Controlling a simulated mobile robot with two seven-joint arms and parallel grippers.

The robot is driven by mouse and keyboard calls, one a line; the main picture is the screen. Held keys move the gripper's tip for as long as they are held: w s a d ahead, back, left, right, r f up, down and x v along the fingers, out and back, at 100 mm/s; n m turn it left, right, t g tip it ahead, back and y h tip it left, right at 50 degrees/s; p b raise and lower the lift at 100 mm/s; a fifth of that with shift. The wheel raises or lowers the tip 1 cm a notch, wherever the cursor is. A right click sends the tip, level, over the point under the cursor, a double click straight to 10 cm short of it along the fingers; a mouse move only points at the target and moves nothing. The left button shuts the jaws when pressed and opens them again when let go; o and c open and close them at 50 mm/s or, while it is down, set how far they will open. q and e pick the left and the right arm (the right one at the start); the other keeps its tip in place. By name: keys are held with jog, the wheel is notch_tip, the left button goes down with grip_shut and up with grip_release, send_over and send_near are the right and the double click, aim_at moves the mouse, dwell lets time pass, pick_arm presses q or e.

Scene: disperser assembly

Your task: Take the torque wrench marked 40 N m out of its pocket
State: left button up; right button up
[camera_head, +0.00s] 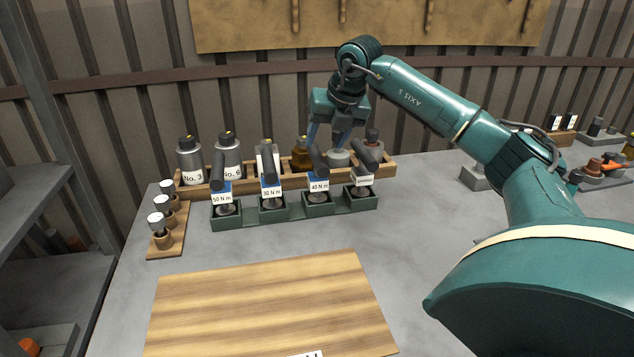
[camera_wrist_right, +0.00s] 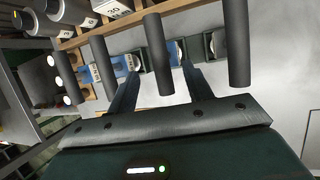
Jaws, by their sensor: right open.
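The torque wrench marked 40 N m (camera_head: 318,160) stands handle-up in the third green pocket from the left of the wrench rack (camera_head: 290,212). My right gripper (camera_head: 329,138) is open and points down at the height of the handle tops, close to this wrench. In the right wrist view, the open fingers (camera_wrist_right: 161,72) have a dark handle (camera_wrist_right: 158,50) between them in the picture; its label is not readable there. I cannot tell whether the fingers touch it. My left gripper is not in view.
Wrenches marked 50 N m (camera_head: 218,172) and 30 N m (camera_head: 267,170) stand to the left, and another wrench (camera_head: 364,165) to the right. A wooden bottle rack (camera_head: 384,171) stands close behind. A wooden board (camera_head: 270,305) lies in front.

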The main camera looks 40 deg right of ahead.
aim_at(319, 154)
jog(key=x, duration=0.5)
jog(key=shift+w+f, duration=0.15)
jog(key=shift+f, duration=0.25)
grip_shut()
jog(key=shift+r, duration=0.15)
